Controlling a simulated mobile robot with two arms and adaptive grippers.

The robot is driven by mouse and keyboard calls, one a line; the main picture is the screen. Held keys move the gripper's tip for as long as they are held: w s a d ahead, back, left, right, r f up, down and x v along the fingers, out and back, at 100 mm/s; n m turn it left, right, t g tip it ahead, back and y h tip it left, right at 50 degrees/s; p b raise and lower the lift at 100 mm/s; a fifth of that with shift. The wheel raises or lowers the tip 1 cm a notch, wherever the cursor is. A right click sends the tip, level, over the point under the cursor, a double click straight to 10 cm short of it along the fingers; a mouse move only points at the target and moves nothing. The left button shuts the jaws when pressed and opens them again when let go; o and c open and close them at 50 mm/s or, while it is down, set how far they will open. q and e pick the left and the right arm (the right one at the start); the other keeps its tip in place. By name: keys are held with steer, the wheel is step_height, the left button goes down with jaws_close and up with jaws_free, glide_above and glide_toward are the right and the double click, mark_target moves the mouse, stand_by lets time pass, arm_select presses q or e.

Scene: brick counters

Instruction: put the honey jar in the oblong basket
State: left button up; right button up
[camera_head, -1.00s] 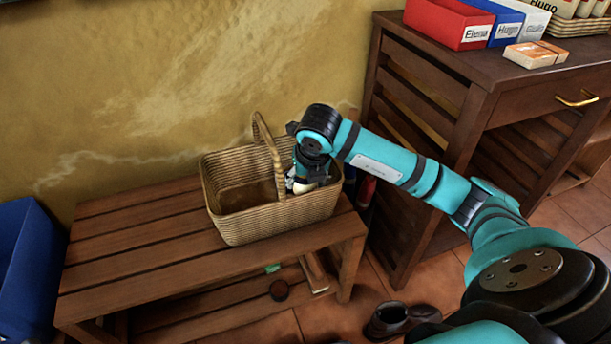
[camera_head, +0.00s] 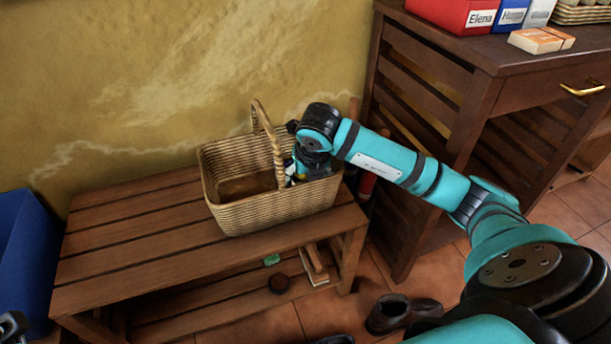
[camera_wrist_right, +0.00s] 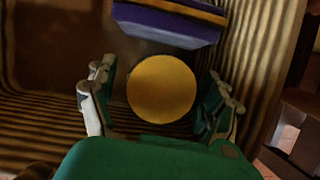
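The oblong wicker basket (camera_head: 265,214) with its upright handle stands on a wooden slatted bench. My right gripper (camera_head: 300,178) reaches down inside the basket's right end, mostly hidden by its own wrist and the rim. In the wrist view, a round yellow lid (camera_wrist_right: 162,89), apparently the honey jar's, lies between the fingers of my right gripper (camera_wrist_right: 161,95). Dark gaps show on both sides of the lid, so the fingers look open around it. The jar's body is hidden below. A black part at the lower left edge appears to be my left gripper (camera_head: 12,326); its fingers are unclear.
A purple-blue thing with a yellow stripe (camera_wrist_right: 170,22) is close beyond the lid. The bench (camera_head: 130,235) is bare left of the basket. A blue bin (camera_head: 22,255) is at left. A dark wooden cabinet (camera_head: 425,105) stands at right, shoes (camera_head: 400,312) below.

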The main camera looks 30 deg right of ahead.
steer(key=shift+r, duration=0.1)
steer(key=v, duration=1.1)
steer(key=shift+r, duration=0.4)
steer(key=shift+s, duration=0.15)
